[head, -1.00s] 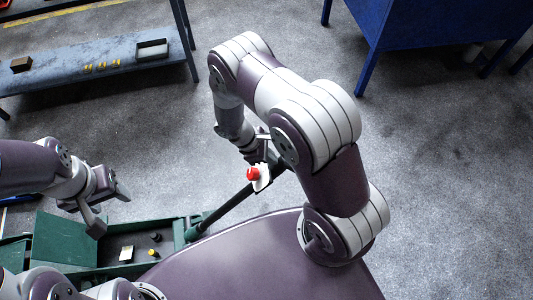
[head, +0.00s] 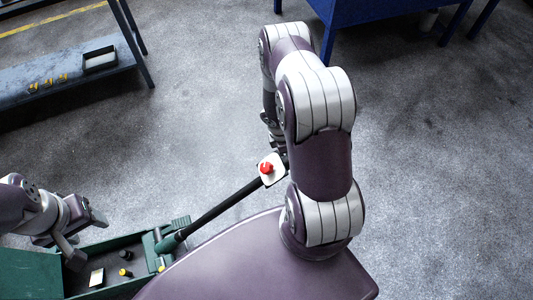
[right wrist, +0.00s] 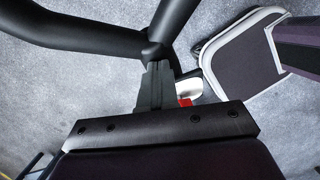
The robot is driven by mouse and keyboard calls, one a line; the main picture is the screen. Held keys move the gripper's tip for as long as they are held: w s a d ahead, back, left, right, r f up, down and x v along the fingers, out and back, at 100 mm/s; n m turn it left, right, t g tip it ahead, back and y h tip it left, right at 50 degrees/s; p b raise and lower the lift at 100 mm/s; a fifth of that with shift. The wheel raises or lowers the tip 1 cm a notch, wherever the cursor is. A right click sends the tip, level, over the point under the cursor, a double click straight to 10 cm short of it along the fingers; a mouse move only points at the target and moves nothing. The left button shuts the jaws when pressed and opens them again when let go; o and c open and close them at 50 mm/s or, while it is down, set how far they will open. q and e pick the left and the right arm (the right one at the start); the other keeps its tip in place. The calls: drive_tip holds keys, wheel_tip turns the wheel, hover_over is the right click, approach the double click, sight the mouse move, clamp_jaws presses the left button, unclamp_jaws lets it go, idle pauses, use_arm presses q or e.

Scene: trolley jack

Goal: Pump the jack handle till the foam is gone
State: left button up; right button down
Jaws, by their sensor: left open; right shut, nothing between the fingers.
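The green jack (head: 120,262) is at lower left in the head view. Its black handle (head: 215,209) slants up to the right, with a white plate (head: 278,178) and red knob (head: 266,168) near its upper end. My right gripper is mostly hidden by its arm there. In the right wrist view that gripper (right wrist: 157,72) is shut and empty, close against the junction of the black handle bars (right wrist: 85,38); I cannot tell if it touches. My left gripper (head: 90,238) is open and empty above the jack. I cannot make out any foam.
Small yellow and black pieces (head: 125,272) and a pale block (head: 97,277) lie in the jack's frame. A grey shelf (head: 55,85) with a tray (head: 100,60) stands at upper left, a blue bench (head: 385,15) at upper right. The floor between is clear.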

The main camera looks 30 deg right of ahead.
use_arm(q)
wheel_tip(320, 180, down, 12)
drive_tip(key=b, duration=1)
use_arm(e)
drive_tip(key=s+d+f, duration=0.2)
drive_tip(key=d+f, duration=0.8)
drive_tip(key=f, duration=0.5)
drive_tip(key=shift+s+d+f, duration=0.15)
drive_tip(key=shift+s+d, duration=0.1)
drive_tip(key=shift+d, duration=0.1)
use_arm(q)
drive_tip(key=r+p, duration=0.4)
drive_tip(key=shift+s+d+r, duration=0.2)
drive_tip(key=shift+r, duration=0.05)
use_arm(e)
drive_tip(key=d+v, duration=0.1)
drive_tip(key=v, duration=1.2)
drive_tip(key=shift+d+r, duration=0.25)
drive_tip(key=shift+r, duration=0.2)
